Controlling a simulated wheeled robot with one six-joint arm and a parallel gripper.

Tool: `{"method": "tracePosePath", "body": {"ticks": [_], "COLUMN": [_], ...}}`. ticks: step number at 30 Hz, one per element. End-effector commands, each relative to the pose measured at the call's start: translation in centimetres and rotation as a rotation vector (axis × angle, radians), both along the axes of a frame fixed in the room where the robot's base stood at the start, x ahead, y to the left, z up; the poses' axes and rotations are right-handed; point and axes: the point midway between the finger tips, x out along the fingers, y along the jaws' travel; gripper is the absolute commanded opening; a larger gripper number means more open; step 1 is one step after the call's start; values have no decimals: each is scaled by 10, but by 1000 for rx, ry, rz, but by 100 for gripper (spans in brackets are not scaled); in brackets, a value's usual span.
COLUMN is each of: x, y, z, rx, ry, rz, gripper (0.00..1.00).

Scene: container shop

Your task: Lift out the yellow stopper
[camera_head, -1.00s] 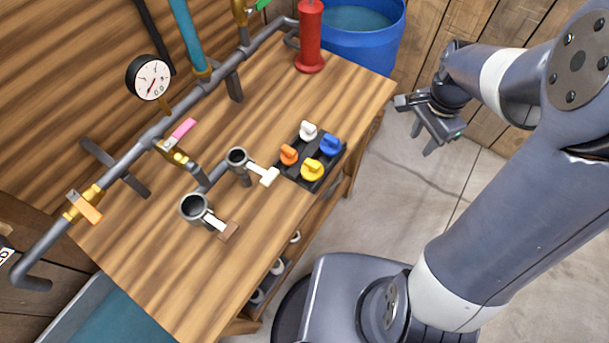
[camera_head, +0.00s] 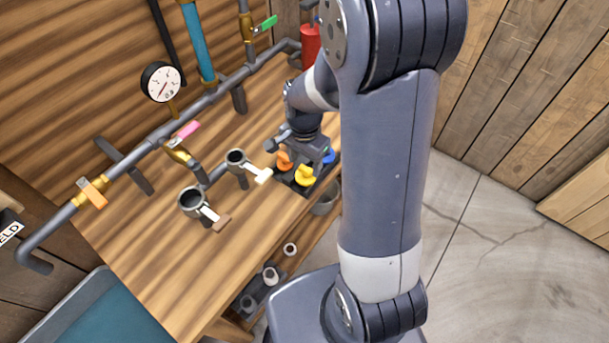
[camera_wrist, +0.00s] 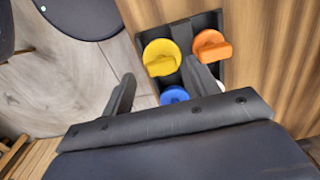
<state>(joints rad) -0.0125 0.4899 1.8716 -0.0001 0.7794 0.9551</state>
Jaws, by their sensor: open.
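The yellow stopper (camera_head: 305,175) sits in the black tray (camera_head: 291,183) on the wooden bench, at the tray's near side. It also shows in the wrist view (camera_wrist: 160,58), with a raised grip on its round top. My gripper (camera_head: 302,158) is over the far part of the tray. In the wrist view its two fingers (camera_wrist: 160,88) are apart with nothing held between them, and the yellow stopper lies ahead of them. The orange stopper (camera_wrist: 211,46) is beside the yellow one. The blue stopper (camera_wrist: 174,95) is partly hidden near the fingers. The white stopper is mostly hidden.
Two grey upright pipe cups (camera_head: 192,200) with handles stand left of the tray. A pipe run with valves and a gauge (camera_head: 161,82) crosses the back of the bench. A red cylinder (camera_head: 310,45) stands behind my arm. The bench's front left is clear.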

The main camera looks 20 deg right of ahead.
Motion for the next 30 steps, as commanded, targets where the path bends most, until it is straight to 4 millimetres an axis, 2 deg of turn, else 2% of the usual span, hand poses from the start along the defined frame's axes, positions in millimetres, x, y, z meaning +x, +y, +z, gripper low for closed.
{"method": "tracePosePath", "body": {"ticks": [12, 23, 30], "x": [5, 5, 5], "y": [-5, -5, -5], "z": [-44, -51, -51], "rx": [0, -1, 0], "ry": [5, 1, 0], "rz": [0, 0, 0], "gripper": [57, 57, 38]}}
